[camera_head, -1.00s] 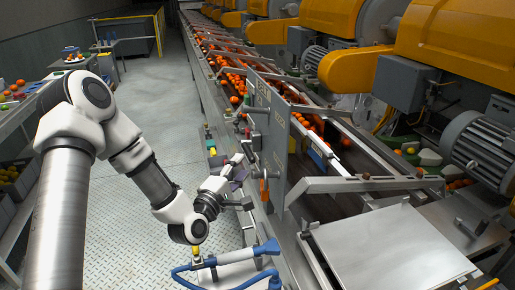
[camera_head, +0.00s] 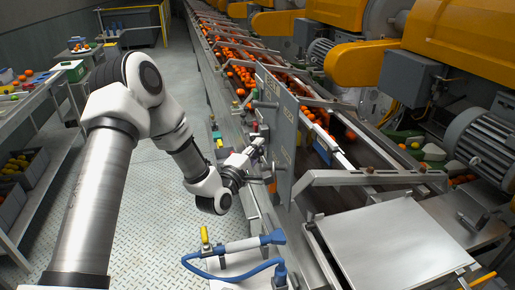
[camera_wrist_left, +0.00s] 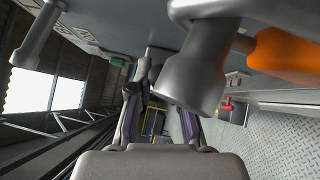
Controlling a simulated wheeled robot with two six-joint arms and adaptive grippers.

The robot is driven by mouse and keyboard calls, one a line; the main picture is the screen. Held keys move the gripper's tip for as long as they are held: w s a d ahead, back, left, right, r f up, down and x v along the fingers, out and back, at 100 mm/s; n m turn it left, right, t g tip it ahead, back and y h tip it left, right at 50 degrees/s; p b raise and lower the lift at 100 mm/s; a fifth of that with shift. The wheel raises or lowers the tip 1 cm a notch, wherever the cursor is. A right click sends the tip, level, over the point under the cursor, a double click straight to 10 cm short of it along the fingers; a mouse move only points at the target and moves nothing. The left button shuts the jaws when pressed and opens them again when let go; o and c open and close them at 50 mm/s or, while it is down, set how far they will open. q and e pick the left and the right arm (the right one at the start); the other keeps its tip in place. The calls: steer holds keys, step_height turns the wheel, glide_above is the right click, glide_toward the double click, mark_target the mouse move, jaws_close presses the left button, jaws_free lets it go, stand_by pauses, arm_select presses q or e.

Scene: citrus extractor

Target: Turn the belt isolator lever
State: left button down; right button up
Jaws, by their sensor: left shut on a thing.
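The grey upright panel (camera_head: 283,135) beside the conveyor carries several handles. My left gripper (camera_head: 260,145) is at the panel's near face, shut on a slim panel lever. In the left wrist view the gripper (camera_wrist_left: 148,85) has its fingers around the end of a thin grey rod (camera_wrist_left: 148,57) that comes off the panel. A thick grey handle (camera_wrist_left: 190,80) hides part of the right finger and the grip. An orange handle (camera_wrist_left: 285,55) is to the right, apart from the fingers. No label shows which handle is the belt isolator lever. My right gripper is out of view.
A blue hose and nozzle (camera_head: 243,244) lie at the front, with a yellow-handled valve (camera_head: 205,237) close by. The conveyor with oranges (camera_head: 240,75) runs behind the panel. The metal floor (camera_head: 150,205) is open left of the panel.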

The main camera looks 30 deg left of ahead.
arm_select(q)
steer(key=shift+a+r, duration=0.1)
steer(key=shift+r, duration=0.15)
